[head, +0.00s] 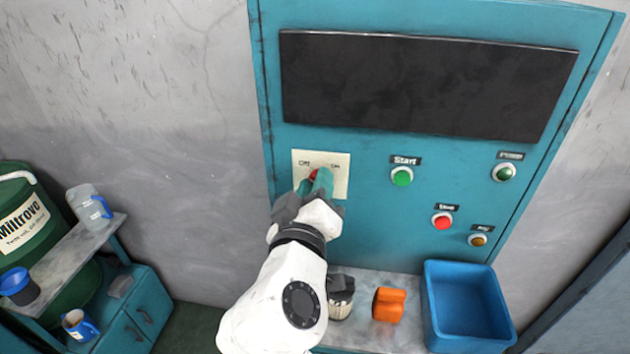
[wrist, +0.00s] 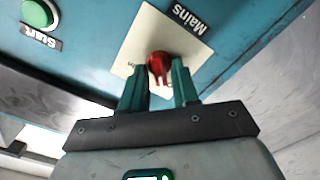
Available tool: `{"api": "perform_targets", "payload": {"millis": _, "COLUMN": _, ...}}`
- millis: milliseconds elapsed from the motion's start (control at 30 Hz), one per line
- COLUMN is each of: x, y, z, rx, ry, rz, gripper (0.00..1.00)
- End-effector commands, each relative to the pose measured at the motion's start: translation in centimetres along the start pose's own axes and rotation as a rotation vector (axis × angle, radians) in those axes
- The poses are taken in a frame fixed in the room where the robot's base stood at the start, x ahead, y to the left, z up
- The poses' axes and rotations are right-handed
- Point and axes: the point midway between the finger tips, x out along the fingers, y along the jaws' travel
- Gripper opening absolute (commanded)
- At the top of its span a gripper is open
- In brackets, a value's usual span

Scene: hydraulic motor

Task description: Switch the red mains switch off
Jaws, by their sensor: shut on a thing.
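The red mains switch (head: 313,176) is a rotary knob on a cream plate (head: 340,161) on the teal cabinet. Small labels sit at the upper left and upper right of the plate, the left one reading like OFF and the right one like ON. My gripper (head: 319,184) is at the plate and partly hides the knob. In the wrist view the red switch (wrist: 158,64) sits between the two green fingers of my gripper (wrist: 158,80), which is shut on it. I cannot tell clearly which label the knob points to.
A green Start button (head: 402,176), a red Stop button (head: 442,221) and other small lamps or buttons are to the right. A dark panel (head: 425,85) is above. Below, a ledge holds an orange object (head: 389,304) and a blue bin (head: 465,300).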

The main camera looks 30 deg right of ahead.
Motion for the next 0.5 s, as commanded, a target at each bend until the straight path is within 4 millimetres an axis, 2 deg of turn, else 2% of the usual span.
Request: {"api": "perform_targets", "payload": {"millis": 500, "x": 0.00, "y": -0.08, "z": -0.07, "rx": -0.047, "ry": 0.003, "rz": -0.001, "gripper": 0.00}}
